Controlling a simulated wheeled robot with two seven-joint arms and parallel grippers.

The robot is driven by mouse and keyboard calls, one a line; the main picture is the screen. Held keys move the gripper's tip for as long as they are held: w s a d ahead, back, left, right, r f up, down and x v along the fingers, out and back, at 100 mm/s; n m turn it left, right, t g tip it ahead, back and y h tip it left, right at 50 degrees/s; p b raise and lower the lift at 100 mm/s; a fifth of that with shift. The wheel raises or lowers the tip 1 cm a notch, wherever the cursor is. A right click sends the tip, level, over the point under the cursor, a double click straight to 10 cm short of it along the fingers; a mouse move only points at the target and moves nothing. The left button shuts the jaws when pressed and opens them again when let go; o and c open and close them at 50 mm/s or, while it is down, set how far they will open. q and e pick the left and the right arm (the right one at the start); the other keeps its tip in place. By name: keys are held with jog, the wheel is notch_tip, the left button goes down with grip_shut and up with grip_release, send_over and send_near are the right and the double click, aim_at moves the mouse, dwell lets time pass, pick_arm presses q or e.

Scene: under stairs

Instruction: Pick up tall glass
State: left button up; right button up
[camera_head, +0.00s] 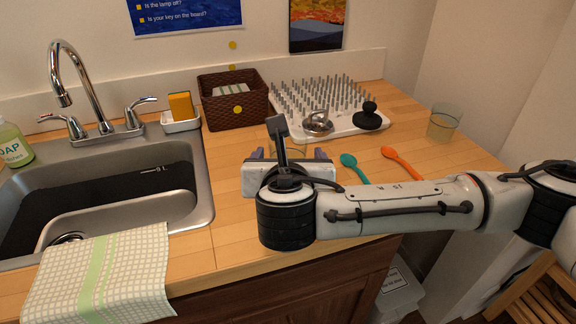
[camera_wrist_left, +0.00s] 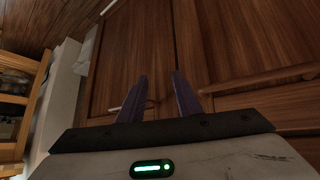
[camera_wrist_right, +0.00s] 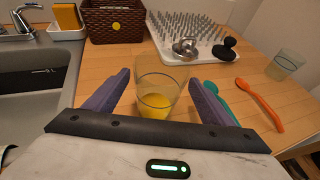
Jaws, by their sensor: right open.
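A clear glass with yellow at its bottom (camera_wrist_right: 160,92) stands upright on the wooden counter, between the spread fingers of my right gripper (camera_wrist_right: 158,80). I see a gap on both sides of it, more clearly on the left. In the head view its rim (camera_head: 288,147) shows just beyond my right gripper (camera_head: 290,156); the rest is hidden. A second clear glass (camera_head: 443,122) stands at the counter's right end, also in the right wrist view (camera_wrist_right: 285,66). I cannot tell which is the tall glass. My left gripper (camera_wrist_left: 159,76) has its fingers apart, empty, facing dark cabinet wood.
A teal spoon (camera_head: 354,167) and an orange spoon (camera_head: 402,162) lie right of the gripper. Behind are a wicker basket (camera_head: 233,112) and a white pegged drying rack (camera_head: 345,128) holding a metal lid (camera_head: 318,122) and a black object (camera_head: 367,116). The sink (camera_head: 205,190) is left.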

aim_at(288, 148)
jog(key=x, duration=0.4)
jog(key=shift+w+a+r, duration=0.15)
jog(key=shift+w, duration=0.05)
jog(key=c, duration=1.4)
jog(key=shift+o, duration=0.2)
jog(key=shift+r, duration=0.2)
notch_tip(288, 148, up, 10)
jog(key=shift+f, duration=0.2)
